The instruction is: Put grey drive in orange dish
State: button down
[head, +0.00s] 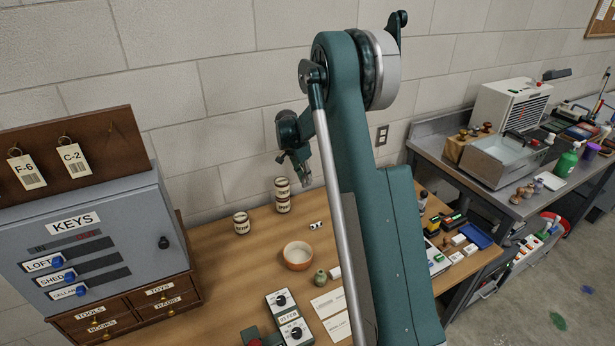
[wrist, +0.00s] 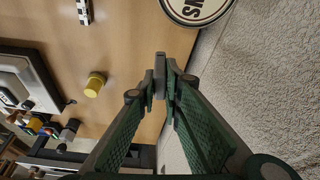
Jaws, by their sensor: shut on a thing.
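The orange dish (head: 298,252) is round, with a pale inside that looks empty, and stands on the table. The dish does not show in the wrist view.
Labelled tins (head: 283,202) stand near the wall, with another tin (head: 241,223) beside them. A black-and-white block (head: 316,225) and a green pot (head: 320,278) lie near the dish. A grey key cabinet (head: 95,245) stands left. A yellow cylinder (wrist: 95,85) shows in the wrist view.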

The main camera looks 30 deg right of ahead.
jog(key=s+a+r+p, duration=0.2)
jog(key=s+a, duration=0.7)
jog(key=s, duration=0.2)
jog(key=r+m+p, duration=0.1)
jog(key=r+m, duration=0.1)
send_over(298, 259)
jog(key=shift+f+g, duration=0.1)
jog(key=shift+g, duration=0.2)
jog(key=shift+f, duration=0.2)
jog(key=shift+f+b, duration=2.55)
jog(key=shift+f, duration=2.75)
jog(key=c, duration=2.4)
grip_release()
